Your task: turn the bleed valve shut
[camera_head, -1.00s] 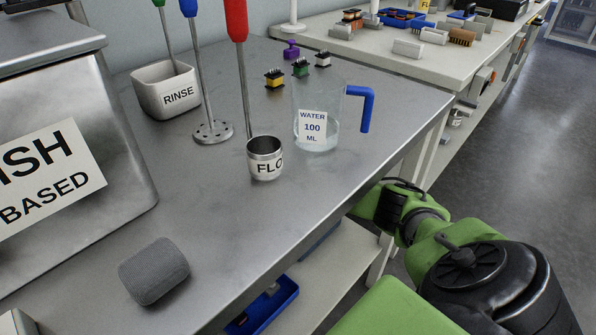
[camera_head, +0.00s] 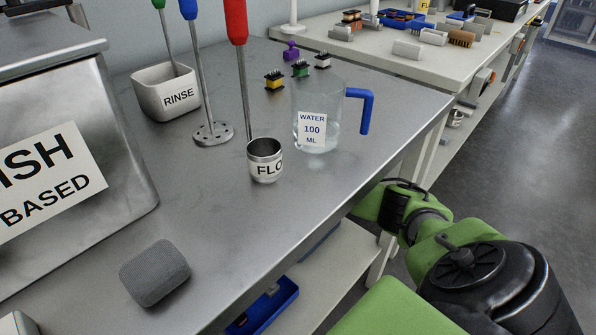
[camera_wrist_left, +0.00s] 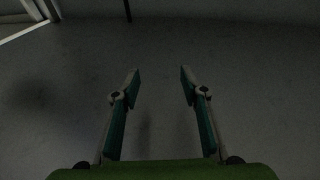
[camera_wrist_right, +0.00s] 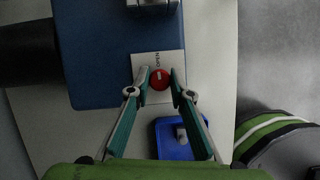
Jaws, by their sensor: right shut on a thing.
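The bleed valve shows in the right wrist view as a small red round knob (camera_wrist_right: 160,79) with a pale mark on it. It sits on a white plate (camera_wrist_right: 144,62) lettered "OPEN", on a blue box (camera_wrist_right: 92,45). My right gripper (camera_wrist_right: 160,76) has its fingertips on both sides of the knob and is shut on it. My left gripper (camera_wrist_left: 160,75) is open and empty above the grey floor. The head view shows neither the valve nor either gripper's fingers; the right arm reaches below the bench's edge there.
A blue tray (camera_wrist_right: 170,140) lies near the right gripper on the pale shelf (camera_wrist_right: 40,125). On the metal bench stand a water jug (camera_head: 318,125), a steel cup (camera_head: 265,168), a rinse pot (camera_head: 150,100) and a grey speaker (camera_head: 154,273). The floor at right is clear.

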